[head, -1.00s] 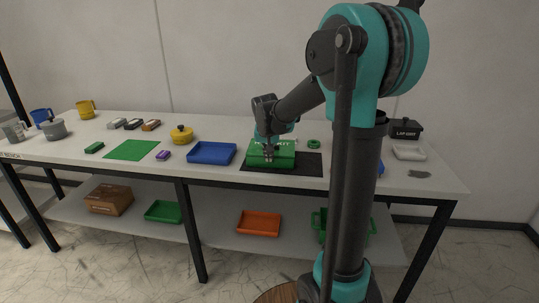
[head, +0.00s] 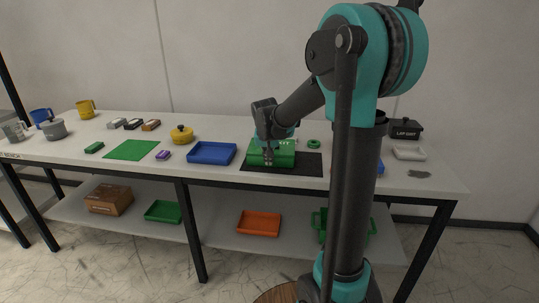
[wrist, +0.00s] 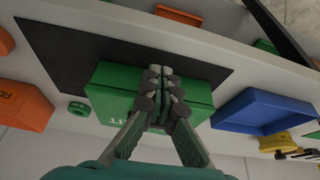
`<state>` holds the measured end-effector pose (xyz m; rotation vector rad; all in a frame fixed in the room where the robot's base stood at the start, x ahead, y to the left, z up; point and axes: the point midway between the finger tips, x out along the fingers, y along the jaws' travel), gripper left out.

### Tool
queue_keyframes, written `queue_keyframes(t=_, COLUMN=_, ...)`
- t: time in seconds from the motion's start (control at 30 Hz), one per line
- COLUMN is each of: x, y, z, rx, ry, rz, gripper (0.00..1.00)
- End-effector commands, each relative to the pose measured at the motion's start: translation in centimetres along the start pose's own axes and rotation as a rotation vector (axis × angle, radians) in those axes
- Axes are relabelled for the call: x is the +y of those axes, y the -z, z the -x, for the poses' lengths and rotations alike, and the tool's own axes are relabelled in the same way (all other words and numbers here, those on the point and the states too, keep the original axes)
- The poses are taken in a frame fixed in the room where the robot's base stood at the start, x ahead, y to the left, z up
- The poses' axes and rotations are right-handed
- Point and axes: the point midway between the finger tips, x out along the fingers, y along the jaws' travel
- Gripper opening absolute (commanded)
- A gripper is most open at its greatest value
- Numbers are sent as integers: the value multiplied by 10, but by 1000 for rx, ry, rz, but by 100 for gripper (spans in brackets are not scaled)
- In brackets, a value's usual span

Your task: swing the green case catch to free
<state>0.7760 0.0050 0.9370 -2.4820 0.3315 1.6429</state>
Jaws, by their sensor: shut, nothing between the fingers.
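The green case (head: 285,157) sits closed on a black mat on the bench, and it also shows in the wrist view (wrist: 112,80). Pale lettering is partly visible on it. My gripper (head: 266,158) reaches down at the left part of the case's near side in the head view. In the wrist view my gripper (wrist: 160,75) has its fingers together and empty, across the middle of the case's edge. The fingertips are at or very close to the case; I cannot tell whether they touch it. The catch cannot be made out and the fingers cover part of that edge.
A yellow pot (head: 181,134) is farther left. An orange box (wrist: 22,105) shows in the wrist view.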

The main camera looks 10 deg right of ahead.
Motion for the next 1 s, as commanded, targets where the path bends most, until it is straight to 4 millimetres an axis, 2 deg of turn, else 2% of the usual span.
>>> queue_keyframes(t=0.5, x=0, y=-3, z=-9, rx=0, ry=0, rz=1, gripper=0)
queue_keyframes(t=1.0, x=0, y=-13, z=11, rx=-1, ry=0, rz=2, gripper=0)
